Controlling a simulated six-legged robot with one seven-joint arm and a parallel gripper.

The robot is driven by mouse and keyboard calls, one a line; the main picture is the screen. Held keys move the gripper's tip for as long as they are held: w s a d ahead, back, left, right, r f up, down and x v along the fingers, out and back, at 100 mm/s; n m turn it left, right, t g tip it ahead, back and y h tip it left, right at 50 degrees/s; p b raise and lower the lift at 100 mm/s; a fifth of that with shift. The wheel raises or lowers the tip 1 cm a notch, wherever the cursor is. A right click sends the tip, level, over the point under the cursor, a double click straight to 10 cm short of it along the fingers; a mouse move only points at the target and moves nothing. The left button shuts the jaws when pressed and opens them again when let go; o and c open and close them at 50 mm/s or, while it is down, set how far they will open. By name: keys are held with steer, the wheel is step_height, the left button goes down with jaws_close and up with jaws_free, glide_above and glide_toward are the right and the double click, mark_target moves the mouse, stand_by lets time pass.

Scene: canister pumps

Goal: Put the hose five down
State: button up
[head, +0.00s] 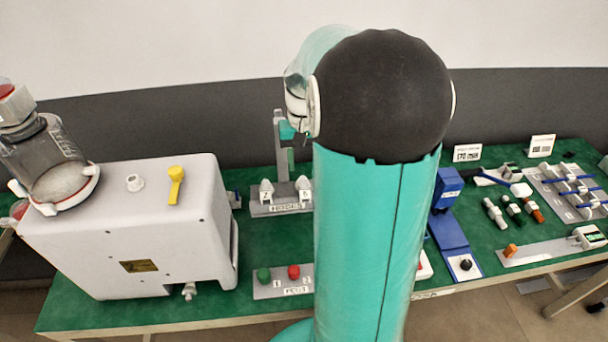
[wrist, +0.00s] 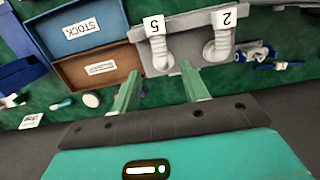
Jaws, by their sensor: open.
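Hose five (wrist: 159,54) is a pale ribbed piece with a white "5" tag. In the wrist view it is upper centre, at a grey holder (wrist: 186,47). My gripper (wrist: 160,70) is open, with its two green fingers apart. Hose five shows between and just beyond the fingertips in the picture; I cannot tell whether they touch it. Hose two (wrist: 217,50), with a "2" tag, is to its right at the same holder.
A blue bin (wrist: 83,32) marked STOCK and a brown bin (wrist: 98,70) lie left of the hoses. In the head view a white pump unit (head: 125,225) fills the left. A blue stand (head: 455,240) and small parts crowd the green bench on the right.

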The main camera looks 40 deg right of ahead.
mark_target(305, 176)
steer(key=r, duration=0.5)
steer(key=shift+w+d+r, duration=0.15)
steer(key=shift+w, duration=0.05)
steer(key=shift+s, duration=0.15)
